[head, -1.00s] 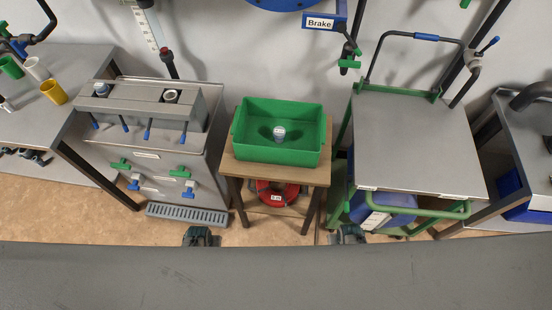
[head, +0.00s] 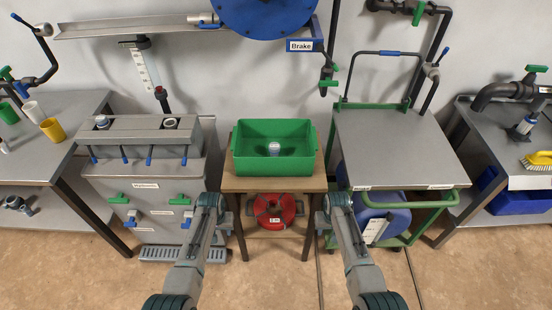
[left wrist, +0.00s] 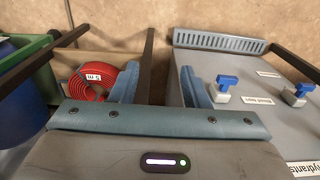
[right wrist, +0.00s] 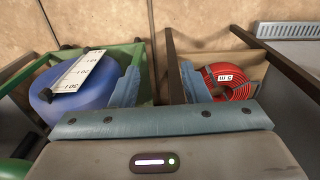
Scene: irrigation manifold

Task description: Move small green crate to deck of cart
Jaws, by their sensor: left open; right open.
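The small green crate (head: 251,163) stands upright on the small wooden table (head: 231,183) in the middle of the head view. A small grey and white fitting (head: 274,148) sits inside it. The cart (head: 395,145), with a bare grey deck and a green frame, stands just right of the table. My left gripper (head: 222,207) is in front of the table's left side, lower than the crate; its open fingers also show in the left wrist view (left wrist: 160,88). My right gripper (head: 325,206) is in front of the table's right side, open and empty, and shows in the right wrist view (right wrist: 160,88).
A red hose coil (head: 274,211) lies on the table's lower shelf. A blue container (head: 380,217) sits under the cart's deck. A grey manifold cabinet (head: 150,190) with valves stands left. The cart's push handle (head: 385,53) rises behind its deck.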

